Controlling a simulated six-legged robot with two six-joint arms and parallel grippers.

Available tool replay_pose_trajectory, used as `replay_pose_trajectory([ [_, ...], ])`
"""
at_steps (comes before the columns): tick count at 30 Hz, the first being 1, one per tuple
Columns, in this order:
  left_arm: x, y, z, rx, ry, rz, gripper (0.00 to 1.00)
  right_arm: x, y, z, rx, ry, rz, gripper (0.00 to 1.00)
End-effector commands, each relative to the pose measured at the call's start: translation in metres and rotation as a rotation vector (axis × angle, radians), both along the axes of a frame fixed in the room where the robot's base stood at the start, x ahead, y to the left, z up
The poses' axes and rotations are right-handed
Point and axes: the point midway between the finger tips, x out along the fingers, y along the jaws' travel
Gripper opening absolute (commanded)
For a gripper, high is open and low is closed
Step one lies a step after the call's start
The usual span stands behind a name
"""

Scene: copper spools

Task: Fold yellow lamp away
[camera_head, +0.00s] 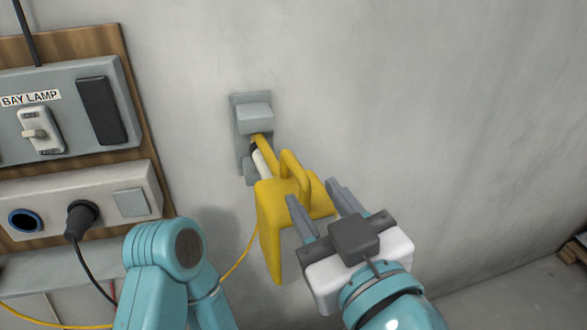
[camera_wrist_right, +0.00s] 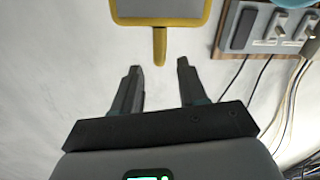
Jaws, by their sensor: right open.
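The yellow lamp (camera_head: 268,222) sticks out from a grey wall bracket (camera_head: 253,115) on a yellow arm in the head view. It has a raised yellow handle on top. My right gripper (camera_head: 311,192) is open at the lamp's right side, with its fingers pointing toward it. In the right wrist view, the lamp's yellow frame (camera_wrist_right: 202,14) with a grey face is at the top. A yellow tab points down toward the gap between my open fingers (camera_wrist_right: 158,64), just beyond their tips. I cannot tell whether the fingers touch the lamp. My left gripper is not in view.
A wooden board (camera_head: 151,155) at the left carries a grey switch panel (camera_head: 72,135) labelled BAY LAMP and a socket strip (camera_head: 50,198) with a black plug (camera_head: 80,217). A yellow cable (camera_head: 238,264) hangs below the lamp. The wall to the right is bare.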

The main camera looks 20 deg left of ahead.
Motion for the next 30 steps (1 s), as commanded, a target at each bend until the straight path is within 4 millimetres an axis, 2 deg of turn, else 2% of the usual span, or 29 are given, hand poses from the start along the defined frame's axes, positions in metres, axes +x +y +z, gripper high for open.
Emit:
replay_pose_trajectory([
  [3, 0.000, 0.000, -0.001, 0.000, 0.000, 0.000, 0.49, 0.023, 0.018, -0.001, -0.002, 0.002, -0.002, 0.42],
  [10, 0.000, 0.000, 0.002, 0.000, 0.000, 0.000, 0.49, 0.055, 0.044, 0.000, 0.000, 0.002, 0.000, 0.42],
  [15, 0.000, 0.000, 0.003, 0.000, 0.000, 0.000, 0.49, 0.065, 0.052, 0.000, 0.000, 0.001, 0.000, 0.42],
  [23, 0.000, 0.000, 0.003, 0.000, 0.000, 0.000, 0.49, 0.066, 0.053, 0.000, 0.000, 0.001, 0.000, 0.42],
  [24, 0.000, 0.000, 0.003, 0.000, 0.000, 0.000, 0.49, 0.066, 0.053, 0.000, 0.000, 0.001, 0.000, 0.39],
  [26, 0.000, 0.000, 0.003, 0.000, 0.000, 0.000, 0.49, 0.066, 0.053, 0.000, 0.000, 0.001, 0.000, 0.19],
  [27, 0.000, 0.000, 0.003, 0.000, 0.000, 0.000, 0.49, 0.066, 0.053, 0.000, 0.000, 0.001, 0.000, 0.06],
  [28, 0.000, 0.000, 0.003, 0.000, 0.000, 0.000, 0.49, 0.066, 0.053, 0.000, 0.000, 0.001, 0.000, 0.00],
  [30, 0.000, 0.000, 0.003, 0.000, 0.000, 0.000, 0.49, 0.066, 0.053, 0.000, 0.000, 0.001, 0.000, 0.00],
])
